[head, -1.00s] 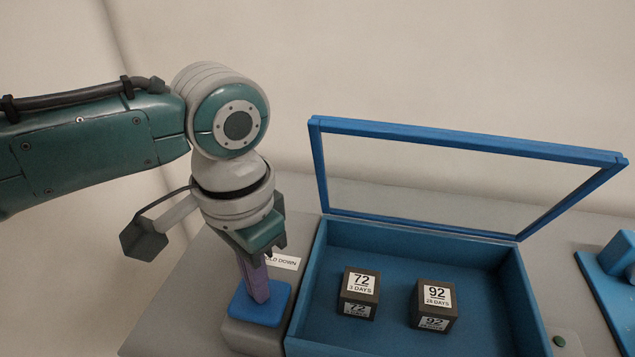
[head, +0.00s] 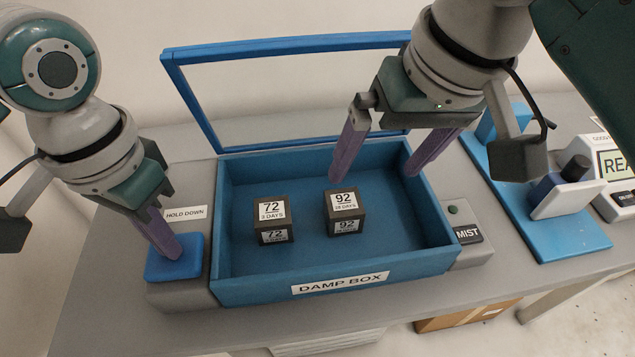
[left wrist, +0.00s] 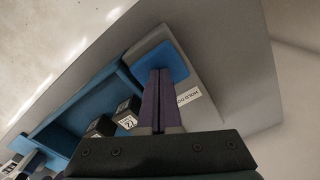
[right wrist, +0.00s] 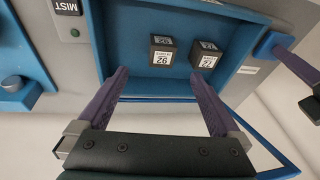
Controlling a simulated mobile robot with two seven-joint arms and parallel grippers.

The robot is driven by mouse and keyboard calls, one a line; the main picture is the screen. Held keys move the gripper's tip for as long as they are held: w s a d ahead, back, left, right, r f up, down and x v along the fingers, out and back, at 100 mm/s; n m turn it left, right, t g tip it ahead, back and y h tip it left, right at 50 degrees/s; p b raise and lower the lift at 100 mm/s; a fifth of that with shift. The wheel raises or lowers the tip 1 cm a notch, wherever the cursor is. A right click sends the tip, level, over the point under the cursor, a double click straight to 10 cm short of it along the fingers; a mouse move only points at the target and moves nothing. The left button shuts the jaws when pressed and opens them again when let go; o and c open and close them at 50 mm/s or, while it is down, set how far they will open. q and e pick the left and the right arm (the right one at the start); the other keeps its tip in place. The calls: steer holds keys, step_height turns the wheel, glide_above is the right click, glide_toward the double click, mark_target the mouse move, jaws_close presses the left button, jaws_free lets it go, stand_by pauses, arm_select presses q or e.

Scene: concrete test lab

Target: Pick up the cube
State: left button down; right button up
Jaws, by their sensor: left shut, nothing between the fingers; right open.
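Two dark cubes sit apart on the floor of the blue damp box (head: 390,263): the cube labelled 72 (head: 272,220) on the left and the cube labelled 92 (head: 345,213) on the right. My left gripper (head: 176,252) is shut and empty, its fingertips on the blue hold-down pad (head: 174,267). My right gripper (head: 372,176) is open above the box, its fingers spread wide towards the back right. In the right wrist view, the 92 cube (right wrist: 162,50) and the 72 cube (right wrist: 205,57) lie beyond its open fingers.
The box's framed lid (head: 180,83) stands raised at the back. A MIST panel (head: 467,235) with a green button adjoins the box's right side. Further right are a blue stand (head: 560,240) and a device with a display (head: 615,165).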

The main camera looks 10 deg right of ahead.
mark_target(347, 202)
steer(key=shift+w+x, duration=0.2)
steer(key=shift+x, duration=2.75)
steer(key=shift+w+x, duration=0.2)
steer(key=shift+x, duration=2.75)
steer(key=shift+a+r, duration=0.15)
steer(key=shift+a, duration=0.05)
steer(key=shift+c, duration=0.4)
jaws_close()
